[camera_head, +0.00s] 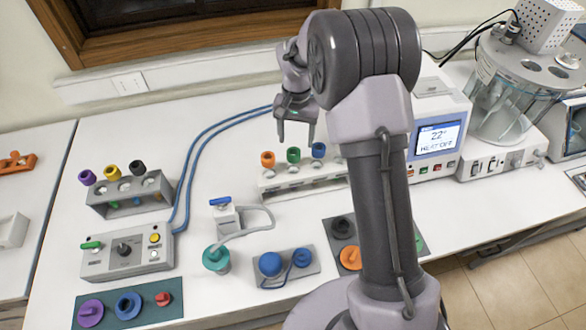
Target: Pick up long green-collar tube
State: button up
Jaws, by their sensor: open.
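A green-collar tube (293,155) stands upright in the white rack (280,187), between an orange-collar tube (268,159) and a blue-collar tube (318,150). Only the collars and tops show well; the tubes' lengths cannot be told. My gripper (296,137) is open and points down just above the green collar. Its fingers appear on either side of the green tube in the picture, with nothing held. My arm hides the right end of the white rack.
A control box (125,257), a teal-based stand (216,258) and a heater unit (438,120) are nearby.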

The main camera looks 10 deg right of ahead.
aim_at(294, 152)
jog(key=f, duration=0.3)
jog(key=s+a+f, duration=0.1)
jog(key=f, duration=0.1)
jog(key=shift+f, duration=0.2)
jog(key=shift+w+f, duration=0.1)
jog(key=shift+f, duration=0.35)
grip_shut()
